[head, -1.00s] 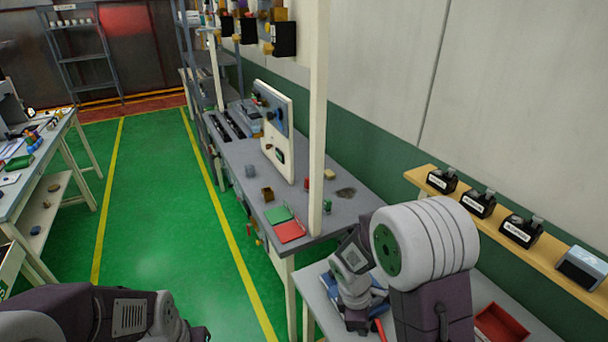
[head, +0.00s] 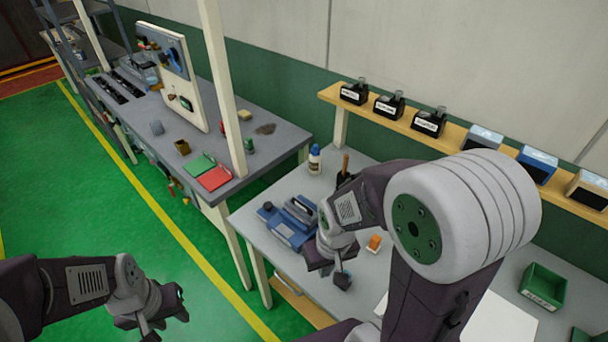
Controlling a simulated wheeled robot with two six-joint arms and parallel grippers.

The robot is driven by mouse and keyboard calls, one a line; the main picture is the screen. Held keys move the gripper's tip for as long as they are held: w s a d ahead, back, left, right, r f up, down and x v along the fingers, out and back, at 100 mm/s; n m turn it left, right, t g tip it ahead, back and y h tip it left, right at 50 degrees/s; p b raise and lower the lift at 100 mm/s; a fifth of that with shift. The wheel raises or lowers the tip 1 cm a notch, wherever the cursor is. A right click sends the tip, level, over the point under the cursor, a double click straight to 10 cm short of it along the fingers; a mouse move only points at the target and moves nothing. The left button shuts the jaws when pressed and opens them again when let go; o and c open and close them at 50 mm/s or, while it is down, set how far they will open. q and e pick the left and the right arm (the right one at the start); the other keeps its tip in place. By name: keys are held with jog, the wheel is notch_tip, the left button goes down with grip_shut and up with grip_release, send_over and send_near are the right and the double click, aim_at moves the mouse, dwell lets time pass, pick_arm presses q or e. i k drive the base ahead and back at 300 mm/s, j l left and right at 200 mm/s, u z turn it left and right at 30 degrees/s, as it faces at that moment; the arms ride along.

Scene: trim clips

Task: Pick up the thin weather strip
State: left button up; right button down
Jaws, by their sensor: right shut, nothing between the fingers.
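I cannot make out a thin weather strip in the head view. My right gripper (head: 341,278) hangs above the near workbench, in front of a blue device (head: 290,224), and it is shut with nothing visible in it. My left gripper (head: 150,330) is low at the left, over the green floor and away from the benches. Its fingertips are small and dark, so its opening is unclear. My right arm hides part of the near bench top.
The near workbench (head: 256,228) holds a glue bottle (head: 315,160), an orange block (head: 374,243) and a green bin (head: 543,287). A wall shelf (head: 388,115) carries several boxes. A further bench (head: 216,136) with a white post (head: 222,90) stands at upper left.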

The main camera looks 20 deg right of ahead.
aim_at(302, 206)
jog(key=z, duration=0.7)
jog(key=i+j+u, duration=0.1)
jog(key=u, duration=0.35)
jog(key=i+u, duration=0.25)
jog(key=u, duration=0.15)
